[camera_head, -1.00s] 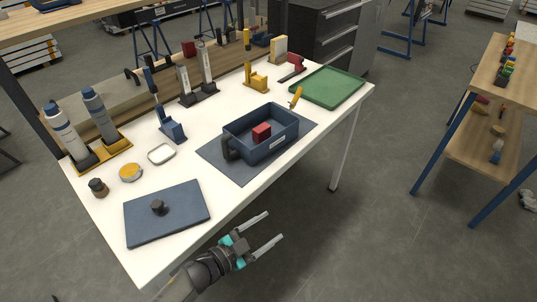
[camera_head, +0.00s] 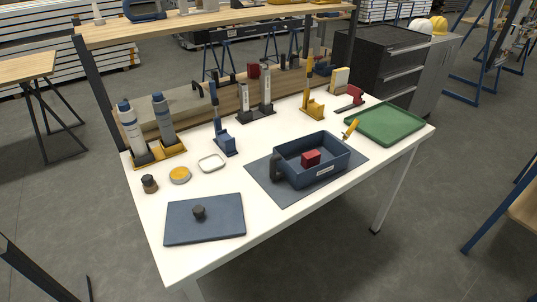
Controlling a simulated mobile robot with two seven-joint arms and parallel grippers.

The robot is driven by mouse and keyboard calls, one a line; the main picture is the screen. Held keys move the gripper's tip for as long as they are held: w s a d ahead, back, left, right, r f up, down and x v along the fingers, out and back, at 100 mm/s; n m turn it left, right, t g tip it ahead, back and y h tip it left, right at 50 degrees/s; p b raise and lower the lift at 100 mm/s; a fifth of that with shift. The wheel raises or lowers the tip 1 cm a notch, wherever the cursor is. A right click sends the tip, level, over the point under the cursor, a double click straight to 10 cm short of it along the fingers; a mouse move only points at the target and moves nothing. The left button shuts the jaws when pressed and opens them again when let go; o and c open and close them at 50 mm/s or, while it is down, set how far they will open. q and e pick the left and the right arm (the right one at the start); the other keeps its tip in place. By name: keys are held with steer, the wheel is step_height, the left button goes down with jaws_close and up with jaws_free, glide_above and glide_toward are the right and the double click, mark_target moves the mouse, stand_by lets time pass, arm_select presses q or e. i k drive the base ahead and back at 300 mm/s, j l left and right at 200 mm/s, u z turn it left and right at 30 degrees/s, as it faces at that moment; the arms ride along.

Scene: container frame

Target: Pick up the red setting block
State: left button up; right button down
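The red setting block (camera_head: 311,158) lies inside the dark blue open container (camera_head: 323,174), against its inner floor near the middle. The container stands on a dark mat (camera_head: 270,190) on the white table, with a dark handle at its left end. Another red piece (camera_head: 253,71) shows at the back by the shelf; I cannot tell what it is. Neither of my grippers is in view.
A blue lid-like plate with a black knob (camera_head: 222,225) lies at the table's front left. A green tray (camera_head: 384,123) is at the right. A yellow-handled tool (camera_head: 350,129) is by the container's right rear corner. Bottles (camera_head: 131,126) and upright tools line the back.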

mark_target(311, 159)
steer(key=i+l+u, duration=0.25)
steer(key=l, duration=0.2)
steer(key=l+u, duration=0.3)
steer(key=i+l+u, duration=0.25)
steer(key=l, duration=0.35)
steer(key=k+l+u, duration=0.1)
steer(key=l+u, duration=0.2)
steer(key=l, duration=0.15)
